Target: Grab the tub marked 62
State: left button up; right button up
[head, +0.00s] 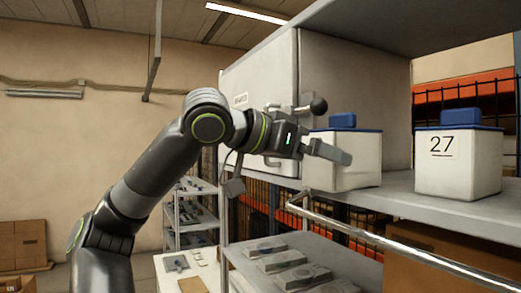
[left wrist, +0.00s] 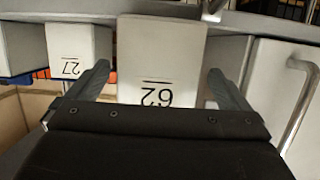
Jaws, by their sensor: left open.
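The tub marked 62 is white with a blue lid and handle in the head view (head: 358,163), on the grey shelf behind my left gripper (head: 325,148). Its number is hidden there. In the left wrist view the tub (left wrist: 160,50) appears upside down with 62 readable. The fingers of my left gripper (left wrist: 158,72) are open, one to each side of its front face, with a visible gap on both sides. I cannot tell how deep the fingers reach. My right gripper is not in view.
A second tub marked 27 (head: 458,172) stands right of it on the shelf (head: 440,205); it also shows in the left wrist view (left wrist: 78,52). A cabinet door (head: 262,90) with a black-knobbed handle (head: 318,106) stands at the left. A metal rail (head: 400,248) runs below the shelf front.

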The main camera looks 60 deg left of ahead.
pick_arm(q)
jog(key=b+v, duration=0.1)
jog(key=v, duration=1.1)
jog(key=shift+s+b, duration=0.35)
